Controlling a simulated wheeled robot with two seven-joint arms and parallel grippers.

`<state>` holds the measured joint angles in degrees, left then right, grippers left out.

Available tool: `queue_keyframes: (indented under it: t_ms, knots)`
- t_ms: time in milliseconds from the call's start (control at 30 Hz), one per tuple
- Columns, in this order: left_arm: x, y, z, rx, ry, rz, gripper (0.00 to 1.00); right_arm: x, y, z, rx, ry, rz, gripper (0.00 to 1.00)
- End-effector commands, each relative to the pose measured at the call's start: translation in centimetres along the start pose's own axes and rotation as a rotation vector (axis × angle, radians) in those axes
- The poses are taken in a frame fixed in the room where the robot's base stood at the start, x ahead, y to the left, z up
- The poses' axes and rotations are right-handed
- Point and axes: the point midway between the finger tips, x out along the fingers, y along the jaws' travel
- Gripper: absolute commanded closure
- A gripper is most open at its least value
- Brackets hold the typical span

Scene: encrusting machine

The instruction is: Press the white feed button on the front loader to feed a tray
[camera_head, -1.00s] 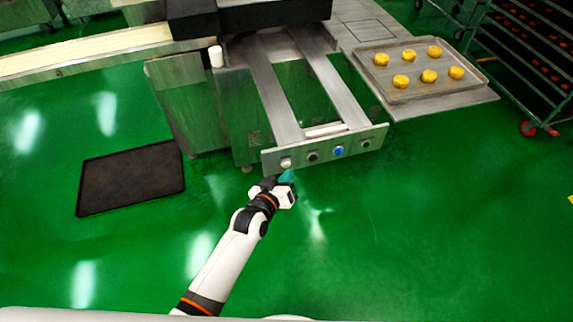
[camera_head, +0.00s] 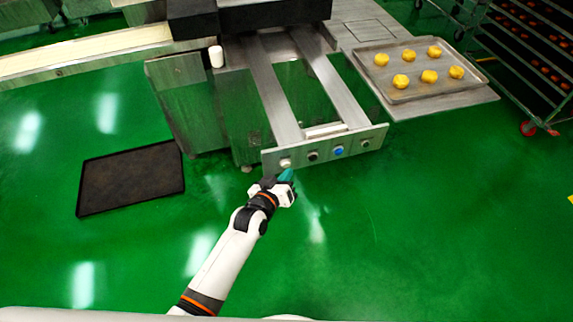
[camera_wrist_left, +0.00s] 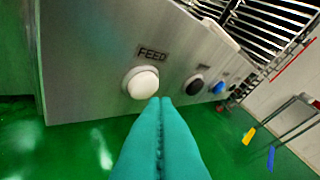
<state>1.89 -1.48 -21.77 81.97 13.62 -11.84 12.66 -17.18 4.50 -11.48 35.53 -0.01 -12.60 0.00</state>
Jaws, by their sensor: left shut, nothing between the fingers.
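The white feed button (camera_head: 285,163) is at the left end of the front loader's panel (camera_head: 325,149). In the left wrist view the white button (camera_wrist_left: 142,83) sits under the label FEED (camera_wrist_left: 153,53). My left gripper (camera_head: 287,175) is shut and empty, its teal fingers pointing at the panel just below the button. In the left wrist view the fingertips (camera_wrist_left: 160,101) lie just below and right of the button; I cannot tell whether they touch it. My right gripper is not in view.
A black button (camera_head: 313,156), a blue button (camera_head: 339,151) and another knob (camera_head: 365,144) sit along the same panel. A dark tray (camera_head: 131,177) lies on the green floor at left. A tray with several yellow dough pieces (camera_head: 418,91) rests at right. A rack (camera_head: 520,62) stands far right.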

Motion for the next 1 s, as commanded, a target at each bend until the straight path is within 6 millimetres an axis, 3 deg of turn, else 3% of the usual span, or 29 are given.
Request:
queue_keyframes:
  t_ms: [1000]
  knots:
    - [0.75,0.53,0.56,0.001,0.0,0.0,1.0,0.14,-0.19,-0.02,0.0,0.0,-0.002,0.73]
